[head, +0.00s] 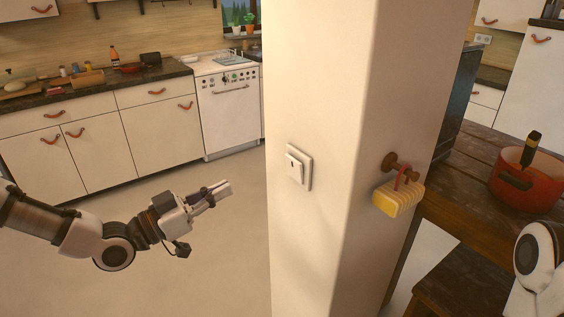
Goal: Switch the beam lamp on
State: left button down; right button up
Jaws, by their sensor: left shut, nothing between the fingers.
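A white rocker switch (294,169) in a square frame is mounted on the left face of the pale pillar (318,90). A small dark mark shows on its rocker. My left gripper (227,187) is shut and empty, left of the switch and a little lower in the picture, apart from it. Its fingers point right, toward the pillar. No lamp can be made out in this view. My right gripper is not in view; only a white part of my right arm shows at the lower right edge.
A yellow striped item (397,199) hangs by a red loop from a wooden peg on the pillar's right face. A red pot (526,180) stands on a dark wooden table (455,205) at right. Counters and a white stove (228,105) line the back left. The floor before them is clear.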

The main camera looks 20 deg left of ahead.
pick_arm(q)
jog(key=shift+w+f, duration=0.1)
jog(key=shift+f, duration=0.05)
jog(key=shift+w, duration=0.1)
jog(key=p, duration=0.2)
send_near(288, 157)
jog(key=x, duration=0.6)
jog(key=shift+d, duration=0.1)
jog(key=shift+w+d, duration=0.25)
jog(key=shift+w, duration=0.25)
